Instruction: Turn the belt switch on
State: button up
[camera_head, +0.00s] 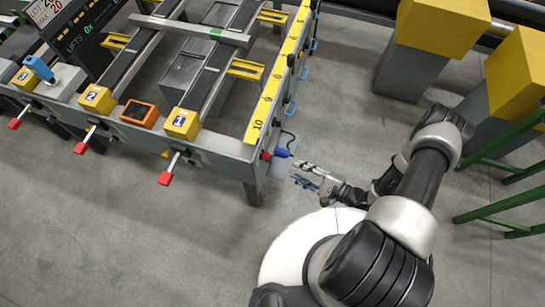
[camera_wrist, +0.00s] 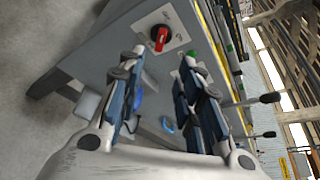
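The belt switch is a red rotary handle (camera_wrist: 161,38) on a black round base. It sits on a light plate on the grey end panel of the runout table. In the wrist view it is just beyond my fingertips, a little above the gap between them. In the head view the red handle (camera_head: 265,155) shows small at the table's near right corner. My gripper (camera_head: 294,171) is to the right of that corner, pointing toward the panel. In the wrist view its two fingers (camera_wrist: 163,58) are apart with nothing between the tips. The marks around the handle are too small to read.
A blue plug-like part (camera_head: 282,153) sticks out beside the switch. A green part (camera_wrist: 194,54) shows behind my right finger. Black-knobbed levers (camera_wrist: 270,98) jut from the table's side. Yellow-topped posts (camera_head: 440,25) and green rails (camera_head: 505,165) stand at the right.

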aim_at(265, 155)
jog(key=b+x, duration=0.2)
jog(key=x, duration=1)
jog(key=shift+w+a, duration=0.15)
jog(key=shift+w, duration=0.15)
jog(key=shift+c, duration=0.6)
grip_shut()
